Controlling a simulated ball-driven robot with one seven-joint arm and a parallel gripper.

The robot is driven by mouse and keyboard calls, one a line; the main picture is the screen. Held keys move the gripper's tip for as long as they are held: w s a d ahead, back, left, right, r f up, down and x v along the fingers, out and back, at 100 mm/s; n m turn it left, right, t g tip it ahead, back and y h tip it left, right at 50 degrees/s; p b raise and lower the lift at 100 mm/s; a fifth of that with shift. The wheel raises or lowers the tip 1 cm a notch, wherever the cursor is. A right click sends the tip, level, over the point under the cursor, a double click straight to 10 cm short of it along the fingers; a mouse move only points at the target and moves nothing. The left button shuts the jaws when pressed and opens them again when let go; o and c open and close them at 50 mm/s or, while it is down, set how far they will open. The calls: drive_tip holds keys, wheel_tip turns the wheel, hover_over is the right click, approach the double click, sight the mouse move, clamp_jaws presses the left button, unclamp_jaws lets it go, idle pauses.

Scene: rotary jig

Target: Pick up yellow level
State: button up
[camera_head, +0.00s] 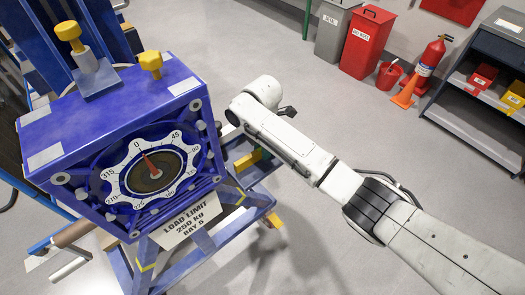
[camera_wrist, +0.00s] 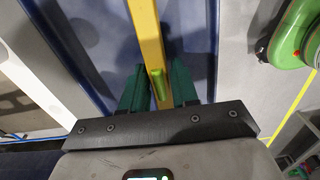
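In the wrist view, the yellow level (camera_wrist: 150,38) is a long narrow bar with a green vial (camera_wrist: 158,86), running from the top edge down between my fingers. My gripper (camera_wrist: 158,82) has two dark green fingers, one on each side of the level, very close to its sides. Whether both fingers press on it or leave a small gap cannot be told. The level's lower end is hidden by my gripper's dark body. In the head view I cannot make out the level or my fingers.
The blue rotary jig (camera_head: 120,112) with its numbered dial (camera_head: 152,172) and yellow knobs stands at left on a blue frame. In the wrist view, a blue panel (camera_wrist: 95,60) lies behind the level. Red bin (camera_head: 367,42), cone and shelf (camera_head: 475,120) stand at right. Floor between is clear.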

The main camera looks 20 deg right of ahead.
clamp_jaws()
drive_tip(key=shift+r, duration=0.1)
